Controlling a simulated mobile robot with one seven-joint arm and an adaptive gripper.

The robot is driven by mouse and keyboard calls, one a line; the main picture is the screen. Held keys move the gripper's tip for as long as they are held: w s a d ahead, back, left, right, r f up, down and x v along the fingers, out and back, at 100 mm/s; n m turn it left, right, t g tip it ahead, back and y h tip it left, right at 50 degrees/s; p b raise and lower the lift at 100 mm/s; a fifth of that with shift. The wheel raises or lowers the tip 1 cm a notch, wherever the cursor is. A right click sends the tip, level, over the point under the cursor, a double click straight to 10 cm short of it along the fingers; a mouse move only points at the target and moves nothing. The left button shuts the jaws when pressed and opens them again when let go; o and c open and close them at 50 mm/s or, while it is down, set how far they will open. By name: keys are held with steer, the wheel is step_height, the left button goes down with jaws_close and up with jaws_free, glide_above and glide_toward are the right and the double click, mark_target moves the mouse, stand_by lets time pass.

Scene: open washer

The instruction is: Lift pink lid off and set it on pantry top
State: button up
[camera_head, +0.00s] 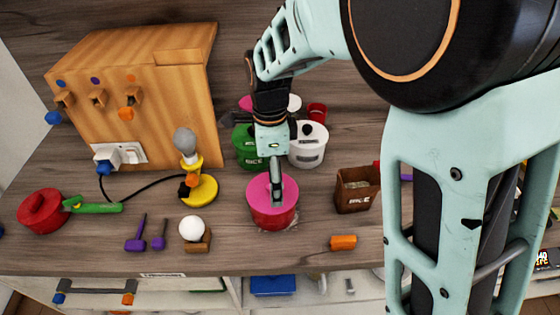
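A pink lid (260,191) covers a round pink-red canister (272,214) near the middle of the wooden counter. My gripper (277,194) points down right over the lid, with its fingers at the lid's middle. The fingers hide the lid's knob, and I cannot tell whether they are open or closed on it. The lid appears to sit level on the canister. A wooden cabinet (125,50) with a flat top stands at the back left; I cannot tell whether it is the pantry.
A green canister (247,158) and a white lidded canister (308,152) stand behind. A brown box (355,190) is to the right. A lamp (186,145), white ball (192,228), purple tools (136,238) and red pot (43,211) are left. Open drawers lie below the counter edge.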

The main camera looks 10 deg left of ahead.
step_height(320, 180, down, 3)
steer(key=shift+f, duration=0.2)
steer(key=shift+c, duration=0.3)
steer(key=shift+s, duration=0.1)
steer(key=c, duration=1.8)
steer(key=shift+s+d, duration=0.1)
steer(key=c, duration=0.5)
steer(key=shift+c, duration=0.5)
